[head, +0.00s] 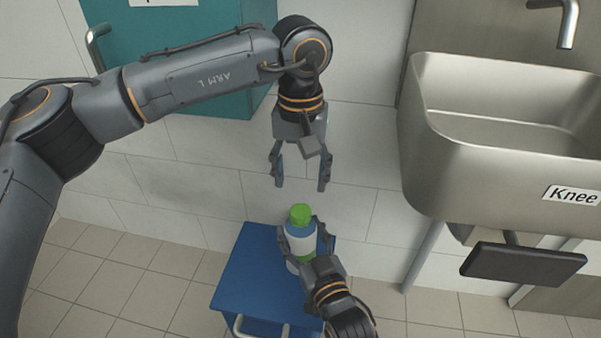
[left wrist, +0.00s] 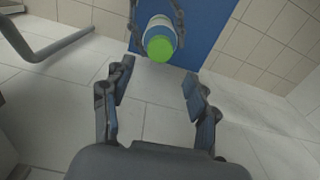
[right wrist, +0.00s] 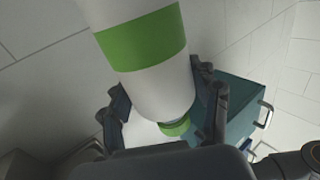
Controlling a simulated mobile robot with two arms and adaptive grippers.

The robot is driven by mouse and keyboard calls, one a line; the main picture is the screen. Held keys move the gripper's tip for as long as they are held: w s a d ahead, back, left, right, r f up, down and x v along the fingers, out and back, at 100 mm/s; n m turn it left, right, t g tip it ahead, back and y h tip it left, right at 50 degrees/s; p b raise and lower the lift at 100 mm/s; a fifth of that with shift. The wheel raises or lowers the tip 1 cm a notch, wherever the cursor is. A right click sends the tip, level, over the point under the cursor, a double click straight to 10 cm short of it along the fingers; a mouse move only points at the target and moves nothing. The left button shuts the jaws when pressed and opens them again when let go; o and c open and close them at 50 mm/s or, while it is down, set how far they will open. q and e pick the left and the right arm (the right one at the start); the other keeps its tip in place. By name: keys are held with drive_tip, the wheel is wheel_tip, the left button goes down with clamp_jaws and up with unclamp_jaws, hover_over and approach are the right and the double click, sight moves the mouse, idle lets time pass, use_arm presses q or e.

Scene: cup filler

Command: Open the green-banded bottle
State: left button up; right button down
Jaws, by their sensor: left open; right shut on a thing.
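The green-banded bottle (head: 302,242) has a green cap (head: 300,214), a bluish shoulder and a white body. My right gripper (head: 303,234) is shut on its body, above the blue top of a small cart. In the right wrist view the green band (right wrist: 142,40) crosses the white body, and the cap (right wrist: 176,128) shows beyond the fingers. My left gripper (head: 300,184) is open and empty, pointing down above the cap and apart from it. The left wrist view shows the cap (left wrist: 159,48) ahead of the open fingers (left wrist: 157,76). Whether the bottle touches the cart is unclear.
The blue cart (head: 245,280) stands against the tiled wall. A steel sink (head: 430,160) with a dark knee panel (head: 523,264) is at the right. A teal cabinet (head: 235,95) with a handle hangs behind my left arm. The space between my left gripper and the cap is clear.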

sight(300, 211)
use_arm(q)
drive_tip(key=shift+f, duration=4)
